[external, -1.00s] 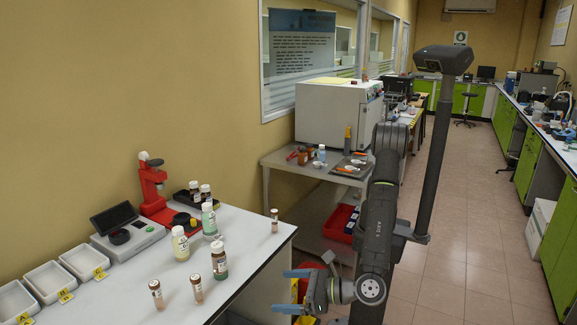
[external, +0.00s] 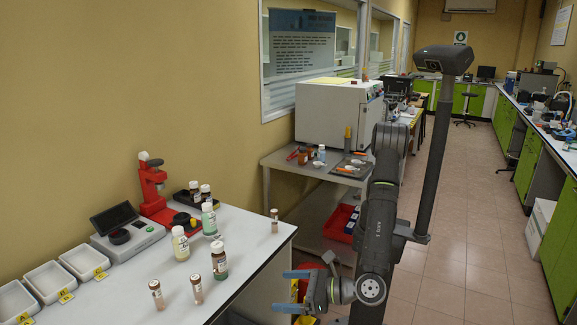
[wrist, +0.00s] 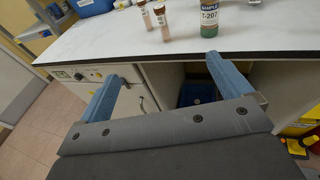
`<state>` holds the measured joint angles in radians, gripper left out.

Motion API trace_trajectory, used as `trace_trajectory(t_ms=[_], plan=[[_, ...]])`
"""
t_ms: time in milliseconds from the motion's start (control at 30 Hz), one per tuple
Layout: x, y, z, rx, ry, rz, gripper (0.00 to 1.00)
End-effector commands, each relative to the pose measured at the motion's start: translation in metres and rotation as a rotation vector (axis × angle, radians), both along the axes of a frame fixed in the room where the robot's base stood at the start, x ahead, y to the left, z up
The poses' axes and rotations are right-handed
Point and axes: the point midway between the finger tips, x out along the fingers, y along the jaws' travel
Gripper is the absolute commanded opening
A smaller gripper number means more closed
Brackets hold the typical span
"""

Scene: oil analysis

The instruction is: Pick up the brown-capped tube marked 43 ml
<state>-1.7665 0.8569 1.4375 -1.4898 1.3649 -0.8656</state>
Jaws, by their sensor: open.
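Several slim tubes with brown caps stand upright on the white bench. Two are near its front, one tube (external: 157,295) left of another (external: 196,290). A third tube (external: 274,222) stands alone by the right end. The 43 ml mark cannot be read on any of them. The wrist view shows two such tubes, one (wrist: 145,16) left of the other (wrist: 162,24), beyond my fingers. My gripper (external: 284,291) is open and empty, its blue fingers pointing at the bench from outside its front edge. It also shows in the wrist view (wrist: 160,70), apart from all tubes.
A green sample bottle (external: 219,260) marked T-207 in the wrist view (wrist: 209,18) stands near the tubes. Other bottles (external: 180,244) stand behind it. White trays (external: 84,262) and a red instrument (external: 152,185) are farther left and back. The bench edge (wrist: 170,57) lies before my fingers.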

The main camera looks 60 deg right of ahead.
Motion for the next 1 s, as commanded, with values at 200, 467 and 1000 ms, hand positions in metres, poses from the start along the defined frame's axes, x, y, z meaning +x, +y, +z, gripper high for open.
trace_trajectory(t_ms=[200,467,1000], plan=[[0.000,0.000,0.000,0.000,0.000,0.000,0.53],[0.000,0.000,0.001,0.000,0.000,0.000,0.53],[0.050,0.011,0.047,0.130,0.165,-0.261,0.53]])
